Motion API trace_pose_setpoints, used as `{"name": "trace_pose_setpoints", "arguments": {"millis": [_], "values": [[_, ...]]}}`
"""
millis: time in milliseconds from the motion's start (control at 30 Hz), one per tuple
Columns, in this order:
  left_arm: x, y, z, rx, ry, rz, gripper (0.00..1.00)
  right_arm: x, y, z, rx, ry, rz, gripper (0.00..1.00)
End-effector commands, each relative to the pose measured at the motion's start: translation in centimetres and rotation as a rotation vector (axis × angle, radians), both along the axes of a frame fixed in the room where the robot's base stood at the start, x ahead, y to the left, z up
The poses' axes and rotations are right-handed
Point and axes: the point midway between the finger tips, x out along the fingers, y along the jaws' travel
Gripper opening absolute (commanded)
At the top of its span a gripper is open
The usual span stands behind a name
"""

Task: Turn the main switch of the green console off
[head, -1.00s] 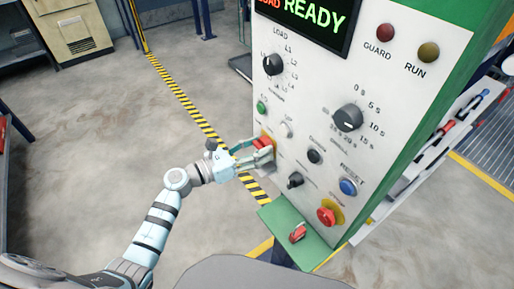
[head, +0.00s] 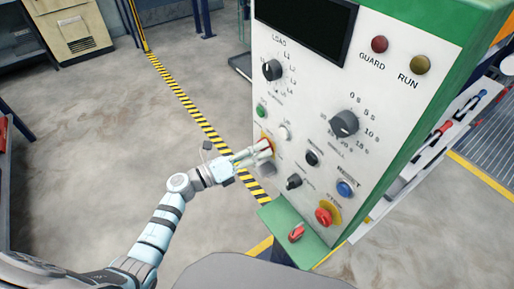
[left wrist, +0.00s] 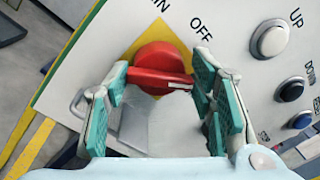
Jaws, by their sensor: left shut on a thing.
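The green console (head: 432,95) has a white front panel, and its display (head: 305,27) is dark. The main switch is a red rotary knob (left wrist: 155,56) on a yellow plate at the panel's left edge, best seen in the left wrist view. Its red bar lies nearly level in that view, with the word OFF above its right end. My left gripper (head: 262,152) is at the switch and shut on its bar; in the left wrist view the teal fingers (left wrist: 160,78) stand on both sides of it. In the head view the gripper mostly hides the knob. My right gripper is out of view.
A red stop knob (head: 324,216) on yellow and a blue reset button (head: 345,188) are lower right on the panel. A small red part (head: 296,232) sits on the green ledge (head: 290,215) below. Open floor lies left of the console.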

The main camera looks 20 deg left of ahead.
Motion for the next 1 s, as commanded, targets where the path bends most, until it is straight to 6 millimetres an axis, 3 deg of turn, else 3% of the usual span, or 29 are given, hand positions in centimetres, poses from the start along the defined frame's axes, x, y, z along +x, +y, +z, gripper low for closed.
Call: {"name": "trace_pose_setpoints", "arguments": {"millis": [1000], "values": [[-0.2,-0.1,-0.3,-0.665,0.558,0.002,0.22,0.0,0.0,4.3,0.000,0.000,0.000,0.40]]}}
